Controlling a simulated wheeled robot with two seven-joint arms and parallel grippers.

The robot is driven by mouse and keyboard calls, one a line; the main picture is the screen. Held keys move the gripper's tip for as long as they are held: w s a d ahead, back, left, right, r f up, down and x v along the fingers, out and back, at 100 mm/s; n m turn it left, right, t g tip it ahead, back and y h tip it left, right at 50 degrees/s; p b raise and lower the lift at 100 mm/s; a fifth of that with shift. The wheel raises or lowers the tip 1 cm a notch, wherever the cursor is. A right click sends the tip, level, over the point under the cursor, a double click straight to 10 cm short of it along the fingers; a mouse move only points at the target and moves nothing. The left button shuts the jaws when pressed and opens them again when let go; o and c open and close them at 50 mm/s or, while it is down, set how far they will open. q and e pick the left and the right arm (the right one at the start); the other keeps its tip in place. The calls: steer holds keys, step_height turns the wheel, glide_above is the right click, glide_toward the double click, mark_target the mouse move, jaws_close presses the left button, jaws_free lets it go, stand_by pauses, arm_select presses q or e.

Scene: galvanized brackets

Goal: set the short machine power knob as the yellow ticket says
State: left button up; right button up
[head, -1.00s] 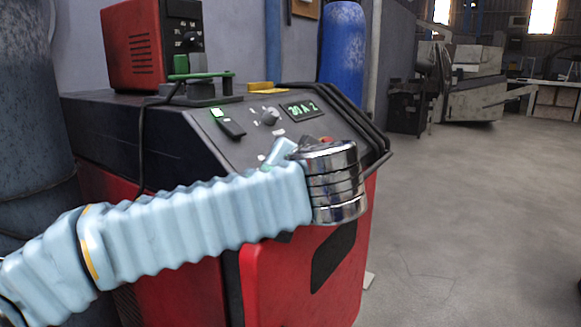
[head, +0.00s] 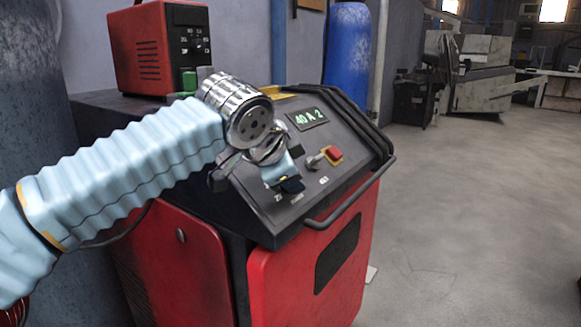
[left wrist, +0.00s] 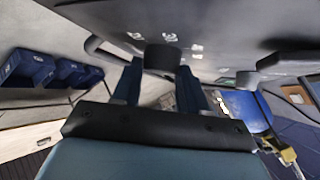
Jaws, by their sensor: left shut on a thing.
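The short red machine (head: 200,250) has a dark sloped panel with a lit display (head: 307,118) reading 40 A 2. My left gripper (head: 291,178) reaches down to the panel from the upper left, its pale blue finger at a dark knob (head: 291,187). In the left wrist view its two fingers are shut on this knob (left wrist: 162,57), with small pale labels beyond it. The wrist hides part of the panel, including another knob. That view shows a second dark knob (left wrist: 247,80) to the right. A yellow item (head: 273,91) lies on the machine top; its writing is unreadable.
A red lever switch (head: 333,154) sits on the panel right of the gripper. A black handle bar (head: 345,197) runs along the front edge. A red box unit (head: 160,50) stands on top, and a blue cylinder (head: 347,45) behind. The floor at right is clear.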

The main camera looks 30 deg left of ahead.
arm_select(q)
steer(key=m+g+h, duration=0.2)
steer(key=m, duration=0.1)
steer(key=m+g, duration=0.1)
steer(key=shift+w+a+g+h, duration=0.25)
steer(key=shift+w+g+h, duration=0.05)
steer(key=shift+g+h, duration=0.1)
steer(key=shift+w+r+m+g+h, duration=0.15)
steer(key=shift+m+g+h, duration=0.35)
steer(key=shift+m+g, duration=1.2)
steer(key=o, duration=1.1)
steer(key=shift+a, duration=0.1)
steer(key=shift+c, duration=0.2)
